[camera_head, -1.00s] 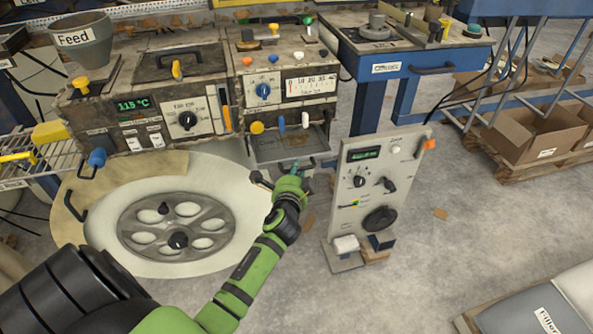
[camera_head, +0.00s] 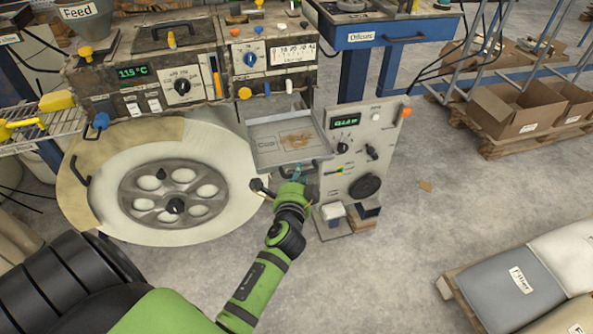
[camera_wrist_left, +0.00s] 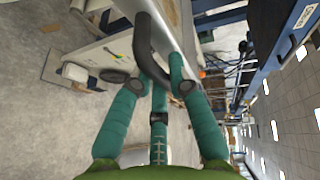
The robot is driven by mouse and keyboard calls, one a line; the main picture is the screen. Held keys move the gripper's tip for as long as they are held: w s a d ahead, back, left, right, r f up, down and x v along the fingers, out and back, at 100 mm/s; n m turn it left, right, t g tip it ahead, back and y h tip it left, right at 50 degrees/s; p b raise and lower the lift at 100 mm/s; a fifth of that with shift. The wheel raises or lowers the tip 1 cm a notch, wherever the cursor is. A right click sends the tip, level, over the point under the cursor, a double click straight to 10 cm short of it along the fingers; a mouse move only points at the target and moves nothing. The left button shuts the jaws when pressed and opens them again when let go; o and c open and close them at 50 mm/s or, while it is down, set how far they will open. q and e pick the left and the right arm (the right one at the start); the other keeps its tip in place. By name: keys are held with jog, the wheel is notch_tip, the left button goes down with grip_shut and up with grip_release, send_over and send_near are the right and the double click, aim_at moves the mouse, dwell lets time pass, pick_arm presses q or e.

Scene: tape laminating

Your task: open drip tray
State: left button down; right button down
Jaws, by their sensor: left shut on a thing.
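The drip tray (camera_head: 284,140) is a grey, shallow drawer under the machine's right-hand panel. It stands pulled out toward me, and a brown stain shows on its floor. A dark bar handle (camera_head: 290,168) is on its front; it also shows in the left wrist view (camera_wrist_left: 148,50). My left gripper (camera_head: 298,176) is at this handle, and its teal fingers are shut around the bar in the left wrist view (camera_wrist_left: 158,82). My right gripper is not in view.
A grey control stand (camera_head: 362,155) with dials stands just right of the tray. A large pale reel (camera_head: 170,190) is to the left. Open grey floor (camera_head: 430,235) lies to the right, with filler sacks (camera_head: 525,285) on a pallet.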

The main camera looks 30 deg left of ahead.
pick_arm(q)
jog(key=shift+d, duration=0.1)
jog(key=c, duration=1.4)
grip_release()
jog(key=shift+o, duration=1.3)
jog(key=v, duration=0.7)
jog(key=shift+s, duration=0.25)
jog(key=shift+d, duration=0.1)
